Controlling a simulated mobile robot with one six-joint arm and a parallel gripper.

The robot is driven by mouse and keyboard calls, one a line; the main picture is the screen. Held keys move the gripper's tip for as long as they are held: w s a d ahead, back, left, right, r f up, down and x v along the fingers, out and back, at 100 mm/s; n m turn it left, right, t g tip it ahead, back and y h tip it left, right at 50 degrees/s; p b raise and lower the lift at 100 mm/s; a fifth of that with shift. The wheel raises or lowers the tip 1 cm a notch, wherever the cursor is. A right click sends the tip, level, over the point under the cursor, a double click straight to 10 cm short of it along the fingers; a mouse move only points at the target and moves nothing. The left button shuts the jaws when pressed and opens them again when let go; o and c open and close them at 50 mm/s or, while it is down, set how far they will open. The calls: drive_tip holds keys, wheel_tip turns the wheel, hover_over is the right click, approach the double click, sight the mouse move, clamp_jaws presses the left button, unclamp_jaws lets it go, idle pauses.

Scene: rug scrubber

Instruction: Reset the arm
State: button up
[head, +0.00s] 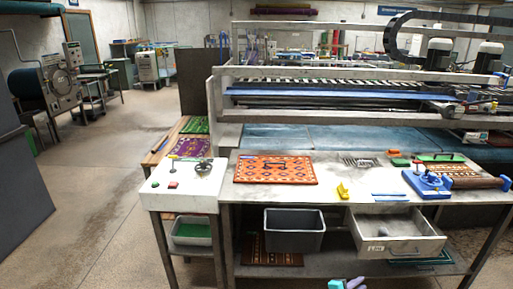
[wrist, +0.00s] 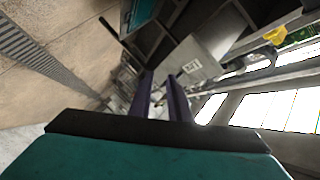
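My gripper (wrist: 163,90) shows in the wrist view with two purple fingers reaching out from a dark and teal body. A narrow gap shows between the fingers, and nothing is seen held there. In the head view only a small green and purple part of my gripper (head: 352,284) shows at the bottom edge, in front of the metal table (head: 333,190) and below its drawer. Most of my arm is out of view.
An open drawer (head: 376,247) juts from the table, with a grey bin (head: 294,245) on its left. A white side table (head: 182,201) stands left. The left floor is clear.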

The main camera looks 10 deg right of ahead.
drive_tip(key=w+a+f+n+t+y+b, duration=0.1)
drive_tip(key=w+a+f+n+t+y, duration=0.45)
drive_tip(key=a, duration=0.45)
drive_tip(key=a+f+n+g+y+b, duration=0.1)
drive_tip(key=a+f+n+y, duration=0.3)
drive_tip(key=a, duration=0.4)
drive_tip(key=a+f+n+g+y+b, duration=0.1)
drive_tip(key=a+f+n+g+y, duration=0.15)
drive_tip(key=a+f, duration=0.4)
drive_tip(key=a+f+n+y, duration=0.2)
drive_tip(key=a+f+n, duration=0.25)
drive_tip(key=a, duration=0.45)
drive_tip(key=s+a+f+n+g+y+b, duration=0.1)
drive_tip(key=s+a+f+n+g, duration=0.2)
drive_tip(key=s, duration=0.4)
drive_tip(key=s+a+f+n+g+y, duration=0.1)
drive_tip(key=s+a+f+g, duration=0.1)
drive_tip(key=s+f+g, duration=0.35)
drive_tip(key=s+d+r+n+g+h, duration=0.1)
drive_tip(key=s+d+g, duration=0.1)
drive_tip(key=s, duration=0.6)
drive_tip(key=s+d+r+n+g+h, duration=0.1)
drive_tip(key=s+g, duration=0.3)
drive_tip(key=s, duration=0.5)
drive_tip(key=shift+d+r+n, duration=0.55)
drive_tip(key=shift+d+r, duration=0.1)
drive_tip(key=shift+r, duration=0.15)
drive_tip(key=shift+s, duration=0.1)
